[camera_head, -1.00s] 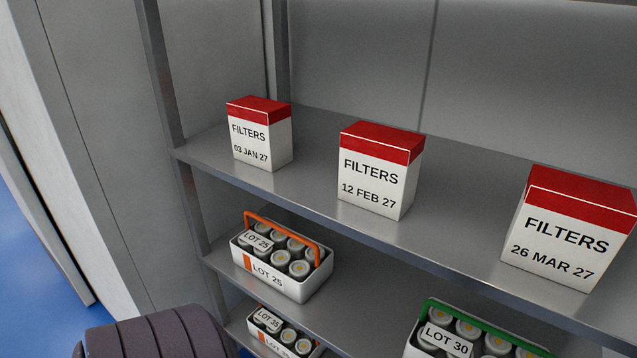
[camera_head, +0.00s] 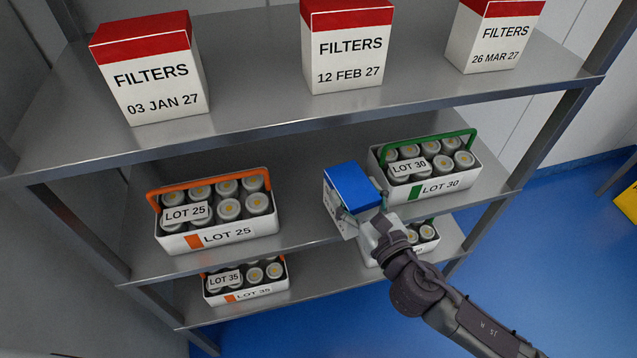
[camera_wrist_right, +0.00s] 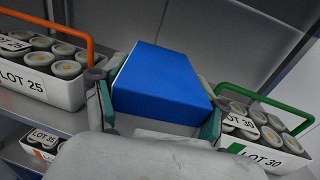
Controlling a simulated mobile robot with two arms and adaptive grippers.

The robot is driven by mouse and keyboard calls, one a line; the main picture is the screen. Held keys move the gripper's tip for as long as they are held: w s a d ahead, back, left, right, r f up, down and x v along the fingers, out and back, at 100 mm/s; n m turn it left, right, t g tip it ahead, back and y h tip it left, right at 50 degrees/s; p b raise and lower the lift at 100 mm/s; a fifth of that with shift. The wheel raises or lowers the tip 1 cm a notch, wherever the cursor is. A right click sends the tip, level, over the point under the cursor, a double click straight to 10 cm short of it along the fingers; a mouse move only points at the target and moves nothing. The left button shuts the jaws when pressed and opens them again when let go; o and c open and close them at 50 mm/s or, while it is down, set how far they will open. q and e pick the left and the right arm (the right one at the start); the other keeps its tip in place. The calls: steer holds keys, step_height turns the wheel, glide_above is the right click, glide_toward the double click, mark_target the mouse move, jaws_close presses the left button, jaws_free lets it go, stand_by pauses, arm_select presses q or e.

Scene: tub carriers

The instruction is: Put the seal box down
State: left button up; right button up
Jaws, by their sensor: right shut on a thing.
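The seal box (camera_head: 350,187) has a blue top and pale sides. It is at the middle shelf, between the LOT 25 carrier (camera_head: 217,212) and the LOT 30 carrier (camera_head: 425,168). My right gripper (camera_head: 357,215) is shut on it from the front. In the right wrist view the box (camera_wrist_right: 162,85) sits between the two fingers (camera_wrist_right: 160,112), with its blue top facing up. I cannot tell whether its underside touches the shelf. My left gripper is not in view.
The middle shelf (camera_head: 300,222) has bare room between the two carriers. Above it, the upper shelf (camera_head: 250,105) holds FILTERS boxes (camera_head: 345,50). Below, a LOT 35 carrier (camera_head: 245,280) and another, partly hidden carrier (camera_head: 428,240) stand on the lower shelf.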

mark_target(339, 167)
steer(key=w+a+y, duration=0.1)
steer(key=w+n+g, duration=0.1)
steer(key=w, duration=0.1)
steer(key=w+a+y, duration=0.1)
steer(key=w, duration=0.1)
steer(key=shift+w+a+r+n+y, duration=0.2)
steer(key=shift+w+a+n+y, duration=0.05)
steer(key=shift+a+n+y, duration=0.1)
steer(key=w+a+g+y, duration=0.1)
steer(key=w, duration=0.5)
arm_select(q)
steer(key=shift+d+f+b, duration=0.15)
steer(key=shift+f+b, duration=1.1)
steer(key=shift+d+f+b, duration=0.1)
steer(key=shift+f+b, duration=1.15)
arm_select(e)
step_height(339, 167, down, 9)
steer(key=shift+w+r+n, duration=0.15)
steer(key=shift+r+n, duration=0.05)
steer(key=shift+n, duration=0.25)
steer(key=shift+f, duration=0.15)
steer(key=o, duration=1.4)
steer(key=shift+f, duration=0.1)
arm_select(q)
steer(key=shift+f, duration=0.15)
